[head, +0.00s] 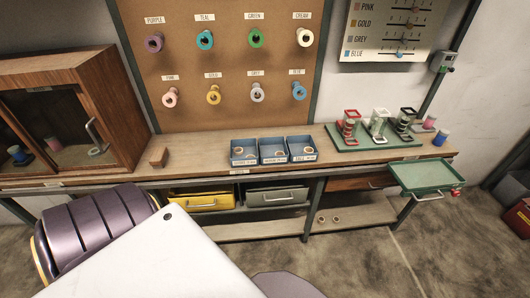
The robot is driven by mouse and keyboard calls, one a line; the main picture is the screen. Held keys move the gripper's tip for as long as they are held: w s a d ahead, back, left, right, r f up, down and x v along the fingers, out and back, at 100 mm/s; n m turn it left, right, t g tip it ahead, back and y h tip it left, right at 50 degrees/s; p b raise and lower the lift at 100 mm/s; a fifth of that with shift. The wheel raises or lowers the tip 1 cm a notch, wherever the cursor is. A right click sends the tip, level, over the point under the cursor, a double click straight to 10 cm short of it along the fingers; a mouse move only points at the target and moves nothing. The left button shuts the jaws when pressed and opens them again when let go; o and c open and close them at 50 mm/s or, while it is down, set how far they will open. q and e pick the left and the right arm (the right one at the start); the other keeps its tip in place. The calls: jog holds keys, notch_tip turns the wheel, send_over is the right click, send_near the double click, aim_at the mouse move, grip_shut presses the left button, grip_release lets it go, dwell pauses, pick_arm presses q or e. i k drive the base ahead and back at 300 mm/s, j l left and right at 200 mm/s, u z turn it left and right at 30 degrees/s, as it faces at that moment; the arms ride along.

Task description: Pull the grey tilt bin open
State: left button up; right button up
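The grey tilt bin (261,196) hangs under the workbench, to the right of the yellow bin. It has a pale bar handle (278,199) across its front. Its front looks close to upright, and I cannot tell whether it is fully shut. Neither gripper shows in the head view. My purple and white arm or body parts fill the lower left, below and left of the bins, and no fingers can be made out.
A yellow bin (193,200) is left of the grey one. A wooden drawer (353,185) and a green tray (428,174) jutting from the bench are to the right. Three blue boxes (273,159) stand on the bench above.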

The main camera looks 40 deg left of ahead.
aim_at(260, 194)
jog(key=i+l+u, duration=0.2)
jog(key=u, duration=0.25)
jog(key=i+l+u, duration=0.1)
jog(key=l+u, duration=0.75)
jog(key=l, duration=0.15)
jog(key=l+u, duration=0.35)
jog(key=l, duration=0.25)
jog(key=i, duration=0.05)
